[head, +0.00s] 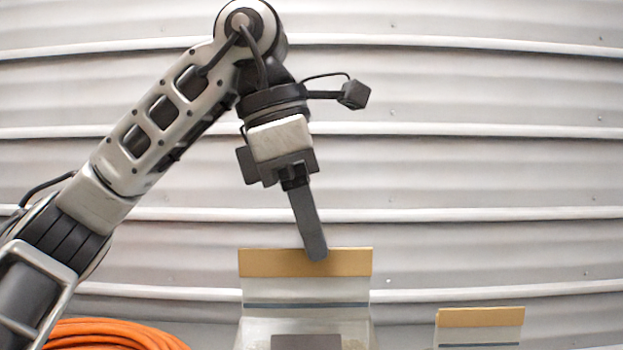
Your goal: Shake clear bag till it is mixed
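A pale, cloudy bag (262,291) with a tan top strip, a blue line below it and a dark grey patch lower down stands at the bottom middle of the head view. Its lower part is cut off by the frame. My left gripper (316,250) points down from above, and its fingertip overlaps the tan strip a little right of its middle. The fingers show side-on as one bar, so I cannot tell whether they are shut on the strip or just in front of it. My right gripper is not in view.
A second, smaller-looking bag top (480,318) with a tan strip and blue line shows at the bottom right. An orange coiled hose or cable (115,334) lies at the bottom left. A corrugated pale metal wall (480,170) fills the background.

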